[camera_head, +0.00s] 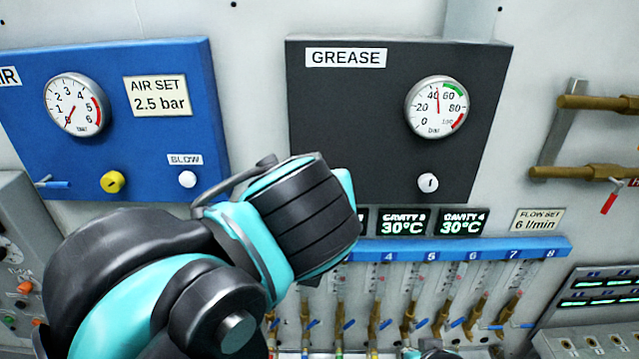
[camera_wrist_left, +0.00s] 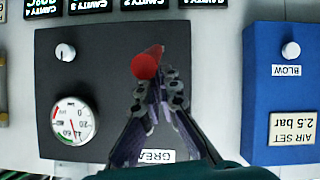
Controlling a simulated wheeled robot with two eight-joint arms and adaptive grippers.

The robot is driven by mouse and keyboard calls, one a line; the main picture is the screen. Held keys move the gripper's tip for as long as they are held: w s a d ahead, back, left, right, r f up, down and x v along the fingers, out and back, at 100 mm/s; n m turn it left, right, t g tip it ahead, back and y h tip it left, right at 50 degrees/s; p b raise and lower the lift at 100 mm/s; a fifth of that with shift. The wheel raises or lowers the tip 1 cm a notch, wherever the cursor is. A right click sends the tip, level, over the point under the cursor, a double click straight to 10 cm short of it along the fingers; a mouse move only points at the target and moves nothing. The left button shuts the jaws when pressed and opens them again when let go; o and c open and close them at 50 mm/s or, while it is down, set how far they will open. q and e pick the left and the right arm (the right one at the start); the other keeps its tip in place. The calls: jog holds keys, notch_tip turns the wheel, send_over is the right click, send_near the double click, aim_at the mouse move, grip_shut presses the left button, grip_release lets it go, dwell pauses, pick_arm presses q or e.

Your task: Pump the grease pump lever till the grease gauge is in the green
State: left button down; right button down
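The black grease panel (camera_head: 340,130) carries a round grease gauge (camera_head: 436,107). Its needle points almost straight up, between 40 and 60, just short of the green arc. The gauge also shows upside down in the left wrist view (camera_wrist_left: 72,121). The red-ended pump lever (camera_wrist_left: 146,67) sticks out from the panel there; in the head view my left arm hides it. My left gripper (camera_wrist_left: 158,88) is at the lever, its fingertips close together just below the red end. I cannot tell whether they clamp it.
A white knob (camera_head: 428,183) sits under the gauge. The blue air panel (camera_head: 130,60) is to the left, with a gauge and knobs. Below are cavity displays (camera_head: 461,222) and a blue manifold (camera_head: 470,248) with several valves. Brown pipes (camera_head: 590,103) run at the right.

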pick_arm(q)
jog(key=f+b+v, duration=0.1)
jog(key=v, duration=0.9)
jog(key=shift+s+a+b, duration=0.3)
jog(key=shift+s, duration=0.15)
pick_arm(e)
jog(key=shift+s+a+f, duration=0.15)
jog(key=shift+a+f, duration=0.05)
jog(key=shift+f, duration=0.05)
pick_arm(q)
jog(key=shift+f, duration=0.1)
jog(key=shift+s+d, duration=0.1)
